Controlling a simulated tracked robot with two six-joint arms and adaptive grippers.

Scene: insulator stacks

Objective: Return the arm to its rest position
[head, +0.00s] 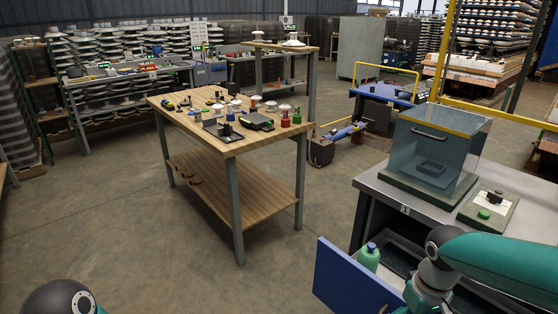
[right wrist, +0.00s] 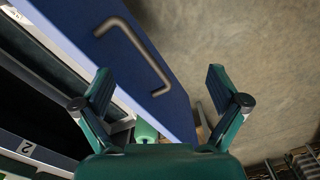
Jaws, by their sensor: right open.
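My right gripper (right wrist: 160,85) is open in the right wrist view, with its two green fingers spread and nothing held. A blue drawer front (right wrist: 185,115) fills the view beyond them. Its bar handle (right wrist: 148,60) shows between and above the fingers, not gripped. In the head view my right arm (head: 500,258) reaches in from the right over the pulled-out drawer (head: 345,285); its gripper is out of sight. Only a dark joint of my left arm (head: 60,298) shows at the bottom left. The left gripper is not visible.
A green bottle (head: 369,258) stands in the open drawer under the grey bench (head: 385,185). A glass case (head: 436,150) and a green button box (head: 488,210) stand on the bench. A wooden table (head: 185,115) with small parts stands at the centre. Floor between is clear.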

